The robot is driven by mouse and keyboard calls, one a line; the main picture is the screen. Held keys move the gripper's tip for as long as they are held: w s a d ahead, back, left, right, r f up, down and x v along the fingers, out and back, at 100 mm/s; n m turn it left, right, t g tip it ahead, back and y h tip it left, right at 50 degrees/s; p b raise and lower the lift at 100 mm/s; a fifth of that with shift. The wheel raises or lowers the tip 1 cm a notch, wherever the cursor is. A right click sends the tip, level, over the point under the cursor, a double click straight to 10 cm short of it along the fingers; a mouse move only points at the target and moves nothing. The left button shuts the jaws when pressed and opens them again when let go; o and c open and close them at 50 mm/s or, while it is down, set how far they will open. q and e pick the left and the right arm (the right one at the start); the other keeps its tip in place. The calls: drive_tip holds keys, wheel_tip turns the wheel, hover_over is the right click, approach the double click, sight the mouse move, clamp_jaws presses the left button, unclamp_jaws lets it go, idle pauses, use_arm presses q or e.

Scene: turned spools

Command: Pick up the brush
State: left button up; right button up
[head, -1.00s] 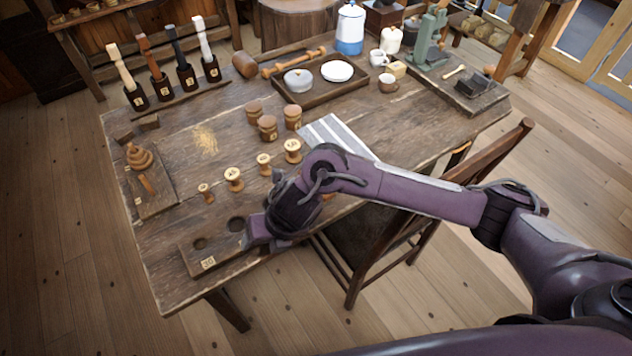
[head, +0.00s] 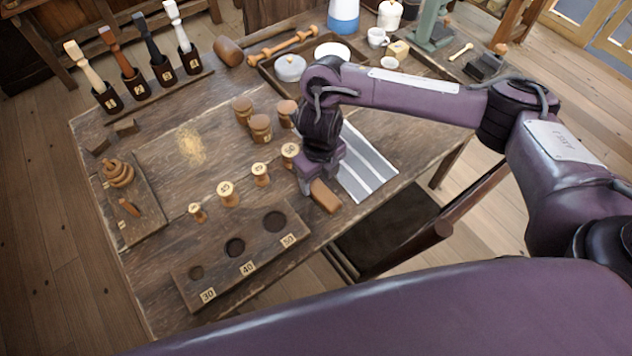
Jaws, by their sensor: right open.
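A small orange-brown block (head: 325,196), which looks like the brush, lies near the table's front edge beside the striped cloth. I cannot make out bristles on it. My right gripper (head: 306,186) points down just left of the brush, close to it. Its jaws are open and hold nothing that I can see. The gripper and wrist hide part of the table around the brush's far end, and I cannot tell whether they touch it. My left gripper is not in view.
A board with three holes (head: 235,250) lies at the table's front. Several small spools (head: 228,194) and brown lidded pots (head: 260,128) stand behind it. A striped cloth (head: 366,172) lies right of the gripper. A chair (head: 400,235) stands at the front edge.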

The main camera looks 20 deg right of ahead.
sight(319, 189)
drive_tip(key=f, duration=0.3)
drive_tip(key=shift+s+f+b, duration=0.2)
drive_tip(key=shift+s+b, duration=0.1)
drive_tip(key=shift+b, duration=0.05)
drive_tip(key=shift+w+f+b, duration=0.25)
drive_tip(key=shift+f+b, duration=0.2)
drive_tip(key=shift+f, duration=1.1)
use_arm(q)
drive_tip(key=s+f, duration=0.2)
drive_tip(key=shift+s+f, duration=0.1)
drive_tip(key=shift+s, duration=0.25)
use_arm(e)
drive_tip(key=shift+w, duration=0.1)
drive_tip(key=c, duration=1.1)
